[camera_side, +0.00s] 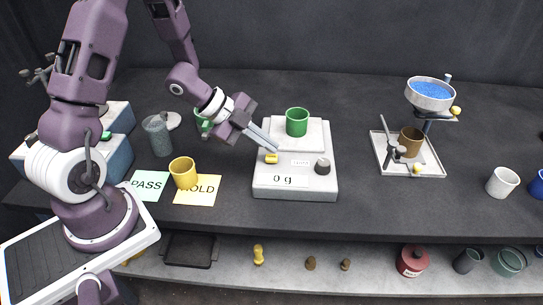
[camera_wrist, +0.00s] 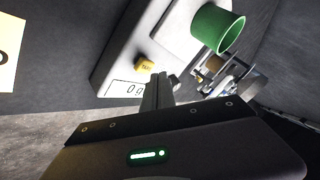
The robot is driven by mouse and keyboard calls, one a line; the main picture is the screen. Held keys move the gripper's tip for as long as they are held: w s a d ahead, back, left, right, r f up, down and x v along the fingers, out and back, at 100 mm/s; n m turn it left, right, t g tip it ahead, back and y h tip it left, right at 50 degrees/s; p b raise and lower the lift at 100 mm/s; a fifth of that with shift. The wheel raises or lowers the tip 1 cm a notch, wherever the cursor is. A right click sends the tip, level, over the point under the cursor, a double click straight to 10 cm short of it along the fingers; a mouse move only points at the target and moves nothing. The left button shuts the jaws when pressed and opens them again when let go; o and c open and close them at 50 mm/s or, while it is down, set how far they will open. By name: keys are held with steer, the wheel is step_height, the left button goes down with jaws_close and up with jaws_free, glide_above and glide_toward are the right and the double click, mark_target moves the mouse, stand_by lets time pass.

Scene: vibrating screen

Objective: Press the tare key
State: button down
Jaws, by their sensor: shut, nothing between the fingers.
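The pale scale (camera_side: 264,188) stands at the middle of the bench and its display (camera_side: 290,181) reads 0 g. The yellow tare key (camera_side: 271,158) is on the scale's left front, and it also shows in the wrist view (camera_wrist: 145,65) with lettering on it. A green cup (camera_side: 297,122) stands on the weighing plate. My gripper (camera_side: 276,149) is shut and empty, angled down, its tips close to the tare key. In the wrist view the fingertips (camera_wrist: 159,80) lie a little right of the key; contact is not visible.
A dark knob (camera_side: 322,166) sits on the scale's right front. A stand with a blue-filled bowl (camera_side: 430,95) is at the right. Bench between is clear.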

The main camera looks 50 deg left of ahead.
mark_target(267, 157)
steer(key=shift+f, duration=0.1)
stand_by(0.3)
steer(key=shift+f, duration=0.3)
steer(key=shift+f, duration=0.45)
stand_by(0.6)
steer(key=shift+r, duration=0.85)
steer(key=shift+r, duration=2.55)
